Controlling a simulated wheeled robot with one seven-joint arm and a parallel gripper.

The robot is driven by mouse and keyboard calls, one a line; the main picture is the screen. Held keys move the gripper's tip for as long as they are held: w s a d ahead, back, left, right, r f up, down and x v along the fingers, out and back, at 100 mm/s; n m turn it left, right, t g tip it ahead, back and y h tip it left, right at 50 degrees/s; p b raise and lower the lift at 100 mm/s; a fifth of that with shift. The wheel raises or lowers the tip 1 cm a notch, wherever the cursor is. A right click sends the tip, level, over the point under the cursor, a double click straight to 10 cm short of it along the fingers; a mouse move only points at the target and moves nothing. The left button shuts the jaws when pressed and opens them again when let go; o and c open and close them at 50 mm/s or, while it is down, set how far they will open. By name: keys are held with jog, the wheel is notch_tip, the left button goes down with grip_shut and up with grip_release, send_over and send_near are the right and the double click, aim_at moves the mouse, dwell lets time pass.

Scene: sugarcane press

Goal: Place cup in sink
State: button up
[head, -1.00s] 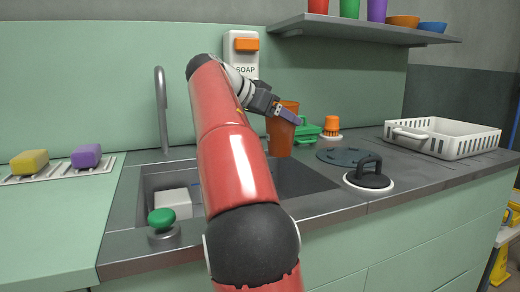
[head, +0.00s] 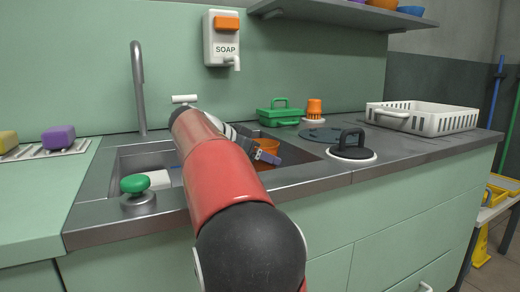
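The orange cup (head: 269,145) is low in the right part of the sink (head: 290,163), its lower part hidden by my gripper and the sink's front edge. I cannot tell whether it touches the sink floor. My gripper (head: 266,156) is at the cup, one finger lying across its near side below the rim. The other finger is hidden, but the grip looks shut on the cup. My red arm covers the middle of the sink.
A green-knobbed fixture (head: 136,193) stands at the sink's front left edge, near a white block (head: 158,180). The faucet (head: 138,90) rises behind. Right of the sink are a green box (head: 280,113), a black-handled lid (head: 351,148) and a white basket (head: 425,119).

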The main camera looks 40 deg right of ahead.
aim_at(260, 167)
notch_tip(260, 167, down, 3)
jog(key=shift+f+b, duration=0.15)
jog(key=shift+b, duration=0.25)
jog(key=o, duration=1.3)
jog(key=shift+c, duration=0.2)
jog(key=p+v, duration=0.1)
jog(key=v, duration=1.1)
jog(key=shift+p, duration=0.4)
